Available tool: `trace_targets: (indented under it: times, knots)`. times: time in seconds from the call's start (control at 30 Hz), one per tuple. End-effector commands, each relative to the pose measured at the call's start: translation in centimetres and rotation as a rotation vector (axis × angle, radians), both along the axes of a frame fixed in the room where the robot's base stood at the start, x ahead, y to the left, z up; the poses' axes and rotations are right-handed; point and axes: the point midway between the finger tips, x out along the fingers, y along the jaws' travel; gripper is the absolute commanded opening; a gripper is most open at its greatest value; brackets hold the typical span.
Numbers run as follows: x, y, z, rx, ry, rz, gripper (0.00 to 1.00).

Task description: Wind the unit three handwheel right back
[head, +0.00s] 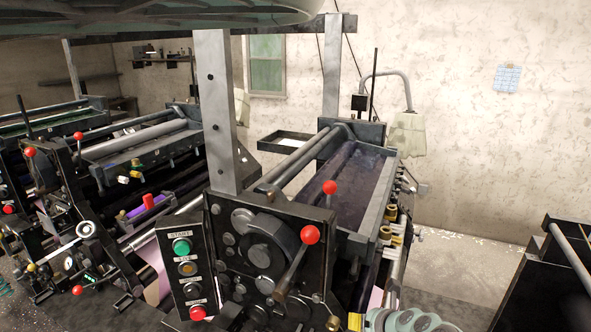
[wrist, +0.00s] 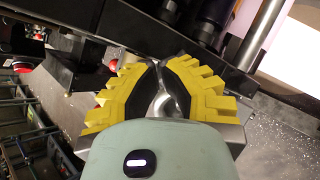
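A small pale handwheel (head: 85,229) shows on the left press unit in the head view. The frames do not show which unit is number three. The nearest unit (head: 270,250) has dark round wheels on its side plate; I cannot tell whether one is a handwheel. My gripper (wrist: 169,64) has yellow fingers with dark inner pads, their tips close together in the wrist view. A shiny silver part (wrist: 165,103) lies between the fingers; I cannot tell whether it is gripped. In the head view a bit of yellow (head: 355,322), probably my gripper, shows at the bottom edge.
The nearest unit bears a button panel (head: 184,270) and a lever with a red ball (head: 310,235). An upright grey post (head: 214,110) stands behind it. A dark frame (head: 550,270) is at the right. Speckled floor (head: 460,255) shows between that frame and the unit.

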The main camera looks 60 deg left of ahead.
Motion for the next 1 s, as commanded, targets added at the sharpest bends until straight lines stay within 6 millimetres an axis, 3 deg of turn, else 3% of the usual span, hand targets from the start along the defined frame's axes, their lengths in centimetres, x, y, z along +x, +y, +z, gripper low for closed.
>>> trace_targets:
  times: [0.03,0.53,1.0]
  knots:
    - [-0.7,-0.3,-0.7,-0.016,0.016,0.01,0.0]
    - [-0.9,-0.5,-0.8,-0.02,0.019,0.009,0.0]
    - [-0.6,-0.6,0.7,-0.018,0.015,0.006,0.0]
